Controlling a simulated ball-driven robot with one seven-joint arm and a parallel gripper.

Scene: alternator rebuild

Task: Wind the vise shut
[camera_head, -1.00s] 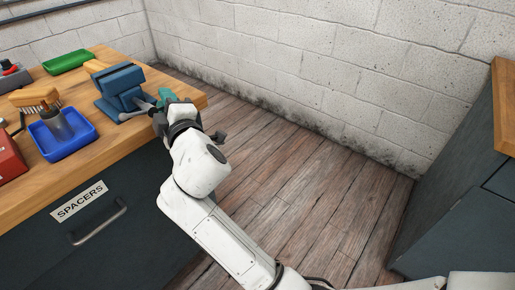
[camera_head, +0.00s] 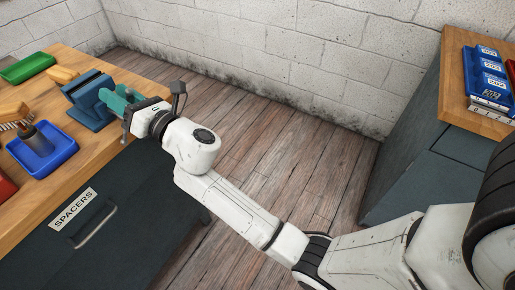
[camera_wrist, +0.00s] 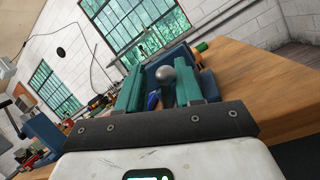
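The blue vise (camera_head: 92,112) sits near the bench's far right edge in the head view. Its blue body also shows beyond the fingers in the wrist view (camera_wrist: 209,84). A grey ball-ended handle (camera_wrist: 167,75) stands between my fingers in the wrist view; its lower part is partly hidden. My gripper (camera_head: 116,98) has teal fingers and reaches in from the right, overlapping the vise in the head view. In the wrist view my gripper (camera_wrist: 160,88) is open, with a gap on the left of the handle. Whether the right finger touches it I cannot tell.
A blue tray (camera_head: 64,157) with a grey cylinder (camera_head: 38,142) and a green tray (camera_head: 27,68) stand left on the wooden bench (camera_head: 95,155). A wood-handled brush (camera_head: 14,111) lies there too. Blue labelled bins (camera_head: 488,70) sit on another bench at right. Open floor lies between.

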